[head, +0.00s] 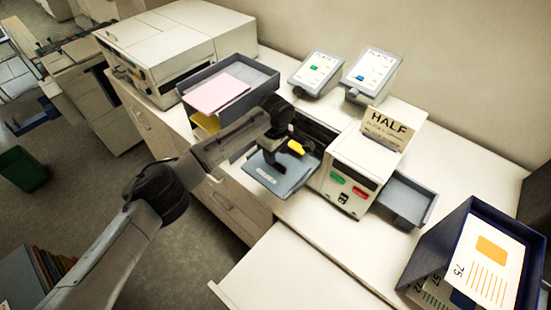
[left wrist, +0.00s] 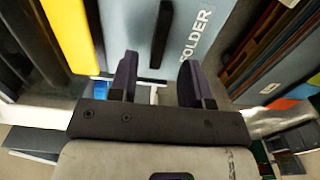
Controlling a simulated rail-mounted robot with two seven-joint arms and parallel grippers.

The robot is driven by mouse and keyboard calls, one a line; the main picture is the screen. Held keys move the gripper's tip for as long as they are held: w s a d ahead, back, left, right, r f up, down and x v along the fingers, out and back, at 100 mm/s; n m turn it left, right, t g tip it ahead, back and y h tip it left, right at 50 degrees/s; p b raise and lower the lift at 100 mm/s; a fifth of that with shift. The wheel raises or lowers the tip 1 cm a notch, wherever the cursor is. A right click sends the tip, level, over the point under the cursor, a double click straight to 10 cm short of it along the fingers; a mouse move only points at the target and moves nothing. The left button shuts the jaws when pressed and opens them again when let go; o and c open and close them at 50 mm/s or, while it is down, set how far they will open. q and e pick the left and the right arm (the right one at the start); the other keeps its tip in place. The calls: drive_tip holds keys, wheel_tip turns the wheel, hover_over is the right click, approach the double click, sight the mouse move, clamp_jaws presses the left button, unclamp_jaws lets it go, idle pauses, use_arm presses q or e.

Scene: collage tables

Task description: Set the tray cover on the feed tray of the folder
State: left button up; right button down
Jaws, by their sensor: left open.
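The folder (head: 348,172) is a white machine with green and red buttons and a "HALF" sign on top. The tray cover (head: 268,178), a flat blue-grey panel, lies at the feed tray on the folder's left side. The feed tray is mostly hidden under the cover. My right gripper is out of view.
A grey output tray (head: 405,198) is on the folder's right. Two tablet-like displays (head: 317,72) (head: 372,73) stand behind. A grey tray with pink paper (head: 217,94) sits left, before a large printer (head: 165,50). A dark blue bin (head: 437,230) stands front right.

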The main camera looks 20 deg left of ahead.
use_arm(q)
wheel_tip(320, 180, up, 10)
drive_tip(key=b, duration=0.1)
drive_tip(key=shift+r+b, duration=0.2)
drive_tip(key=shift+b, duration=0.1)
idle(0.3)
